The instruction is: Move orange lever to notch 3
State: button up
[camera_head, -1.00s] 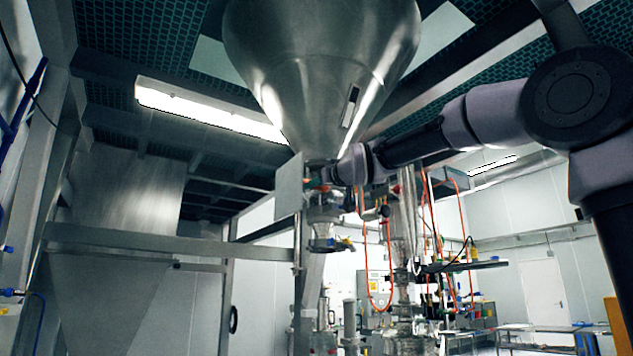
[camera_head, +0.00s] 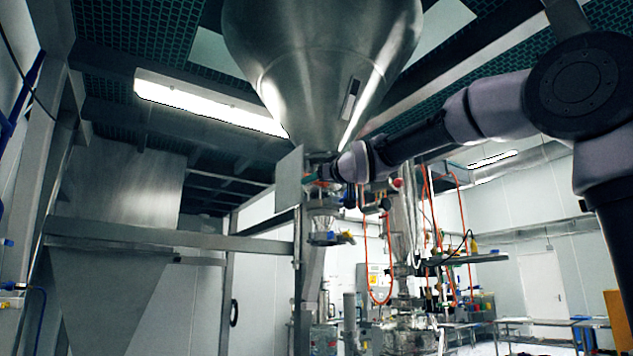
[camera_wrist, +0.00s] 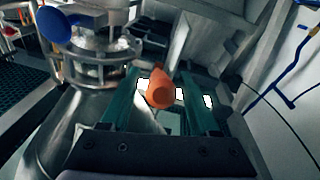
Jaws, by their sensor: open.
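The orange lever (camera_wrist: 160,92) shows in the wrist view with its round end toward the camera. It lies between the two green fingers of my gripper (camera_wrist: 162,95), with a gap on each side. The gripper is open around the lever's end. In the head view my gripper (camera_head: 312,176) is small, below the large steel hopper (camera_head: 315,60), beside a flat metal plate (camera_head: 289,180). The lever cannot be made out there, and no notch can be told in either view.
A blue knob (camera_wrist: 56,25) and a clamped steel pipe joint (camera_wrist: 105,62) stand at the upper left of the wrist view. In the head view orange hoses (camera_head: 366,255) hang right of the column. A steel frame beam (camera_head: 150,236) crosses the left.

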jog(key=v, duration=1)
jog(key=shift+s+d, duration=0.2)
jog(key=shift+r, duration=0.3)
jog(key=c, duration=0.9)
jog(key=shift+g+h, duration=0.7)
jog(key=shift+h, duration=0.2)
jog(key=r, duration=0.5)
jog(key=shift+s+a+r, duration=0.1)
jog(key=shift+a, duration=0.15)
grip_shut()
jog(key=s+r+g+h, duration=0.1)
jog(key=s+r+g, duration=0.1)
jog(key=s+r, duration=0.25)
jog(key=shift+m+h, duration=0.3)
jog(key=shift+m, duration=0.1)
jog(key=shift+w+a+f, duration=0.6)
jog(key=shift+w+f, duration=0.4)
jog(key=shift+w, duration=0.8)
jog(key=shift+w+a+f, duration=0.6)
jog(key=shift+w+f, duration=0.35)
jog(key=shift+w, duration=0.8)
jog(key=shift+w+a+f, duration=0.55)
jog(key=shift+w+f, duration=0.45)
jog(key=shift+w, duration=0.8)
